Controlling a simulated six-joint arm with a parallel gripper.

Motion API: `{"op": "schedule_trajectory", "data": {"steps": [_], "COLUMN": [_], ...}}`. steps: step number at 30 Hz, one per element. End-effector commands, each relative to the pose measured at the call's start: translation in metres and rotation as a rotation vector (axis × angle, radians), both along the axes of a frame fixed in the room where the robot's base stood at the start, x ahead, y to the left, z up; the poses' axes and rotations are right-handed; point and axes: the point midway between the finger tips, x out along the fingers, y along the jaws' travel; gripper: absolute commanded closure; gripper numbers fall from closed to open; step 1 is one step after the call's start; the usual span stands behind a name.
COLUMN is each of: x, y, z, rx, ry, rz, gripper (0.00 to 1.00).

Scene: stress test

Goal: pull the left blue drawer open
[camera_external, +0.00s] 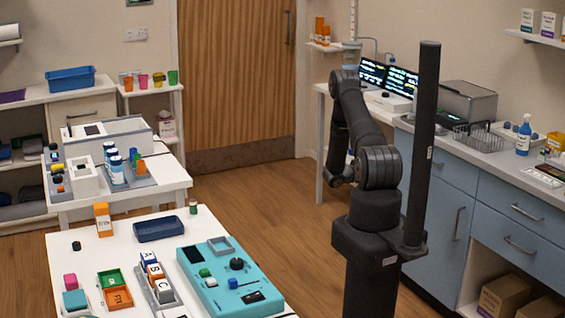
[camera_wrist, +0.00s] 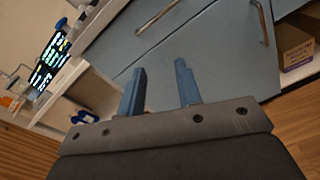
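The left blue drawer (camera_external: 448,169) is the upper front at the left of the blue cabinet, above a door with an upright handle, and looks shut. In the wrist view the drawer front (camera_wrist: 115,38) is tilted, with a metal bar handle (camera_wrist: 160,17) near the top edge. My gripper (camera_wrist: 160,67) is open, its two blue-grey fingers apart with nothing between them. It faces the blue fronts, and the handle appears beyond the fingertips, apart from them. I cannot make out my gripper's fingers in the external view. The pole and my arm hide part of the drawer there.
The cabinet door (camera_external: 440,208) has its own handle (camera_wrist: 262,22). Two more drawers (camera_external: 515,195) are to the right, above a cardboard box (camera_external: 503,296). The counter holds monitors, a wire basket (camera_external: 475,139) and a spray bottle (camera_external: 523,137). A dark pole (camera_external: 424,140) stands beside my arm.

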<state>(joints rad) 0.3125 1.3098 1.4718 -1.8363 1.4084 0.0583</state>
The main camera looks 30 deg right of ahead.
Motion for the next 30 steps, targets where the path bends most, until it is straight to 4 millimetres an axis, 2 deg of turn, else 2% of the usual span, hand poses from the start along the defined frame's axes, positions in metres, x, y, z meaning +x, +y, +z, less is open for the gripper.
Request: {"op": "schedule_trajectory", "data": {"steps": [1,9,15,19,23,26,30], "x": [0.0,0.0,0.0,-0.001,-0.001,-0.002,-0.002], "y": [-0.011,-0.056,-0.078,-0.084,-0.092,-0.104,-0.132], "z": [0.005,0.022,0.031,0.033,0.032,0.03,0.023], "rx": [0.013,0.083,0.114,0.123,0.124,0.124,0.123], "ry": [-0.111,-0.722,-1.041,-1.135,-1.159,-1.158,-1.158], "rz": [-0.013,-0.08,-0.128,-0.145,-0.15,-0.149,-0.151], "gripper": [0.68,0.68,0.68,0.68,0.68,0.68,0.68]}}
